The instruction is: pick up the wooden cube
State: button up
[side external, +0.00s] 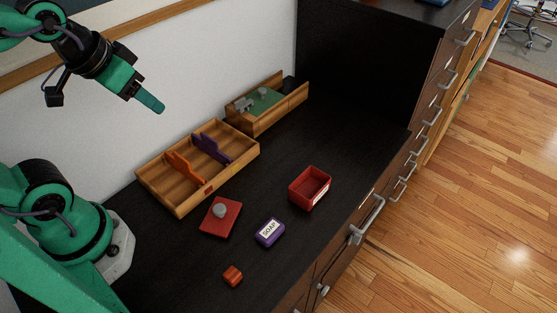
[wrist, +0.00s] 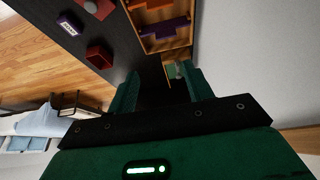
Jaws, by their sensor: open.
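The wooden cube (side external: 232,275) is small and orange-brown. It sits on the black desk top near the front, at the lower middle of the side view. I do not see it in the wrist view. My green gripper (side external: 150,103) is high above the desk at the upper left, well apart from the cube. In the wrist view my gripper (wrist: 160,82) has its two fingers spread apart with nothing between them.
A purple soap box (side external: 269,232), a red block with a grey knob (side external: 221,216) and an open red box (side external: 310,187) stand beyond the cube. A wooden tray (side external: 181,208) with orange and purple dividers and a wooden box (side external: 268,113) lie along the wall. Desk around the cube is clear.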

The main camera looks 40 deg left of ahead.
jog(key=shift+d, duration=0.1)
jog(key=g, duration=0.5)
send_over(234, 272)
jog(key=f, duration=1.5)
jog(key=shift+w+a+f, duration=0.2)
jog(key=shift+w+f, duration=0.1)
jog(key=shift+f, duration=0.1)
jog(key=shift+s+d+f+g, duration=0.25)
jog(key=shift+s+g, duration=0.05)
jog(key=shift+s, duration=0.05)
jog(key=shift+f, duration=1.3)
jog(key=shift+f, duration=0.1)
